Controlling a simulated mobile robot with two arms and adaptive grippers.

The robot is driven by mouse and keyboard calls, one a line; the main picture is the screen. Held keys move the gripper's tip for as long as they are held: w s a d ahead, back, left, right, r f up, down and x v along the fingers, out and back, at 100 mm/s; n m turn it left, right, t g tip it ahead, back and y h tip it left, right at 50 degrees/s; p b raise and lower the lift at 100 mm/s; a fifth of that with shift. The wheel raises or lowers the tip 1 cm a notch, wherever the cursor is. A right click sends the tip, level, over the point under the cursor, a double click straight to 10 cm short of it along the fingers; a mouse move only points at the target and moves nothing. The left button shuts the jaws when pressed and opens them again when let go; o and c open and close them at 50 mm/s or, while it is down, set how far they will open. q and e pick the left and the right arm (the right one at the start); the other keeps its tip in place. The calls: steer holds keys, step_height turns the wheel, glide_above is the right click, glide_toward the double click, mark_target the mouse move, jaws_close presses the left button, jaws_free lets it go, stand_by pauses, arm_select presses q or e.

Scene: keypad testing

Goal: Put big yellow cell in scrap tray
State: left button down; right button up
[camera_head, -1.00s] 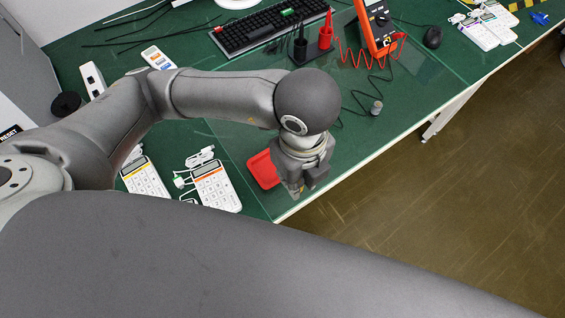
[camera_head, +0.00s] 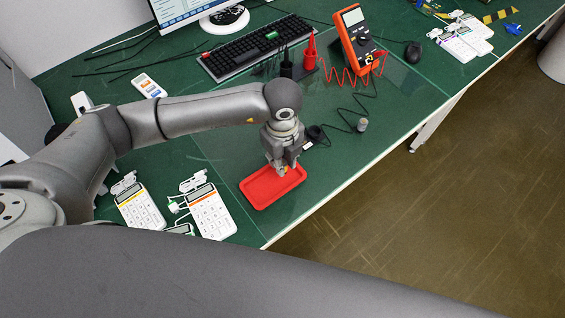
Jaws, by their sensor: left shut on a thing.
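The red scrap tray (camera_head: 258,196) lies on the green mat near the table's front edge. My left gripper (camera_head: 282,170) points down over the far right end of the tray. It is shut on a small yellowish thing, apparently the big yellow cell, of which only a bit shows between the fingertips. The fingers hide the rest of it, and I cannot tell whether it touches the tray floor. My right gripper is not in view.
White keypads (camera_head: 209,211) with cables lie left of the tray. An orange multimeter (camera_head: 356,40) with red leads, a probe stand and a black keyboard (camera_head: 257,49) are behind. The mat right of the tray is mostly clear.

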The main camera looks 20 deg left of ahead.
arm_select(q)
steer(key=shift+f, duration=1.55)
steer(key=c, duration=1.3)
jaws_free()
steer(key=shift+r, duration=0.15)
step_height(320, 180, up, 12)
steer(key=shift+r+b, duration=0.1)
steer(key=shift+b, duration=0.45)
